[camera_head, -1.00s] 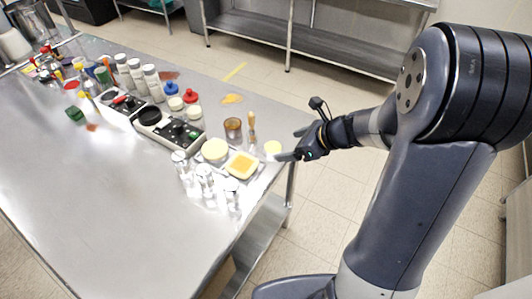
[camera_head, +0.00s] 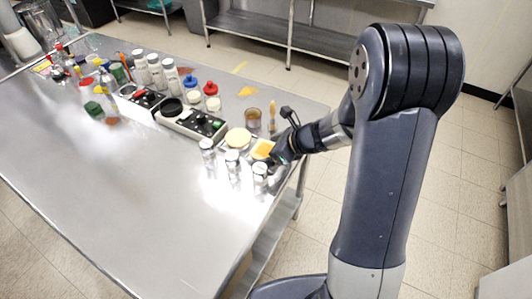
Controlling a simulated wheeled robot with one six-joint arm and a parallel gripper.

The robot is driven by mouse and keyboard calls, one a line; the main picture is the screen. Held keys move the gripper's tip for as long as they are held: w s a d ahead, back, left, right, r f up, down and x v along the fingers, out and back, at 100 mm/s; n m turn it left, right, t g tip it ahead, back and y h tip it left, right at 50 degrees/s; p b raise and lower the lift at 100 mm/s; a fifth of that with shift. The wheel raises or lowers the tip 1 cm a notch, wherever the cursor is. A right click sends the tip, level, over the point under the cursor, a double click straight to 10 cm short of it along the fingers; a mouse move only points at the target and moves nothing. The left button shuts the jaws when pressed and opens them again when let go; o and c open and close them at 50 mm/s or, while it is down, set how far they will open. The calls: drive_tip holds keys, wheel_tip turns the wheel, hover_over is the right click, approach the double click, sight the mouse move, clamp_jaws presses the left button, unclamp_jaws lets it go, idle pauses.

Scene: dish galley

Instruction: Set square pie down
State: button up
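The square pie (camera_head: 263,149) is a small yellow-orange block in a pale case near the table's right end. It lies beside a round pale-yellow item (camera_head: 238,138). My gripper (camera_head: 279,158) comes in from the right and is right at the pie's right side, covering part of that edge. Its fingers are small and dark here, so I cannot tell whether they touch the pie or how far apart they are.
Several clear glass shakers (camera_head: 232,165) stand just in front of the pie. A brown cup (camera_head: 253,119) and a wooden-handled tool (camera_head: 272,116) stand behind it. The steel table's (camera_head: 130,200) front left is clear.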

drive_tip(key=c, duration=1.1)
